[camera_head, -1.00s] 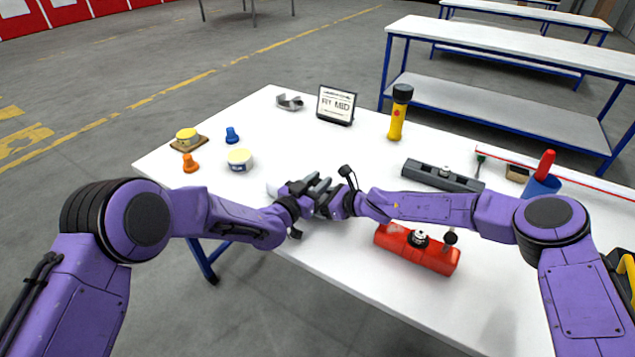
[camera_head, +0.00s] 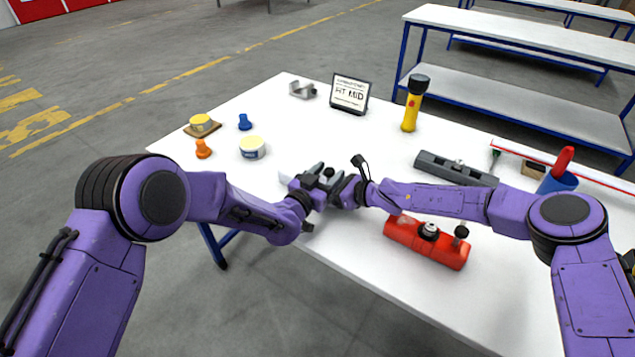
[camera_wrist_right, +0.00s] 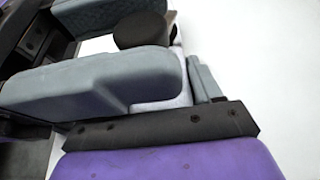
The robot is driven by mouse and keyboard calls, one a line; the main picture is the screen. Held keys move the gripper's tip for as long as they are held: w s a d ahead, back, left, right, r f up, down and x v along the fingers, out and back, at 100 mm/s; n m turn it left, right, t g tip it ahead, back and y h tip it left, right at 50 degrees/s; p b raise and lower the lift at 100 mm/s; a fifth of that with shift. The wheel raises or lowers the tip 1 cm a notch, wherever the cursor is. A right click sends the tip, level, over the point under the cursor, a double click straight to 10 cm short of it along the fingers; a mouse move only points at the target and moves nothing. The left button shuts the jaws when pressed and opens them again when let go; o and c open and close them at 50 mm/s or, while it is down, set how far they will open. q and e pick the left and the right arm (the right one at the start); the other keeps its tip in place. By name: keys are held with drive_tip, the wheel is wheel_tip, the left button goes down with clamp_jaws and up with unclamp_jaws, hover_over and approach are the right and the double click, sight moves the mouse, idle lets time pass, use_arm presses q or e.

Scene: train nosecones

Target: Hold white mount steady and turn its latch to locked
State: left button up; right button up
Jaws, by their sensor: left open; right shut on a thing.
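The white mount is mostly hidden by my grippers near the table's front edge in the head view. A pale sliver (camera_head: 285,178) at their left appears to be part of it. In the right wrist view, a white piece of the mount (camera_wrist_right: 165,104) shows beside a grey finger, with a dark rounded knob (camera_wrist_right: 143,30) above it, perhaps the latch. My right gripper (camera_head: 330,184) is shut on the mount. My left gripper (camera_head: 316,174) is open, close against the right one at the mount. The latch's angle cannot be told.
A red mount (camera_head: 426,241) lies in front at right, a grey one (camera_head: 455,168) behind it. A flashlight (camera_head: 414,104) and sign (camera_head: 350,93) stand behind. The table's middle is clear.

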use_arm(q)
drive_tip(key=v, duration=1)
drive_tip(key=shift+s+a, duration=0.2)
drive_tip(key=shift+s, duration=0.1)
drive_tip(key=w+r+m+g+h, duration=0.3)
drive_tip(key=w+m+h, duration=0.1)
drive_tip(key=w+h, duration=0.25)
drive_tip(key=w+a+f+m+g, duration=0.1)
drive_tip(key=a+f+m+g, duration=0.3)
drive_tip(key=g, duration=0.5)
drive_tip(key=shift+m+h, duration=0.35)
drive_tip(key=shift+m, duration=0.15)
drive_tip(key=d, duration=0.3)
drive_tip(key=w+d+r, duration=0.1)
drive_tip(key=d, duration=0.3)
drive_tip(key=w+d, duration=0.1)
drive_tip(key=d, duration=0.3)
drive_tip(key=shift+w+r, duration=0.1)
drive_tip(key=shift+r, duration=0.05)
clamp_jaws()
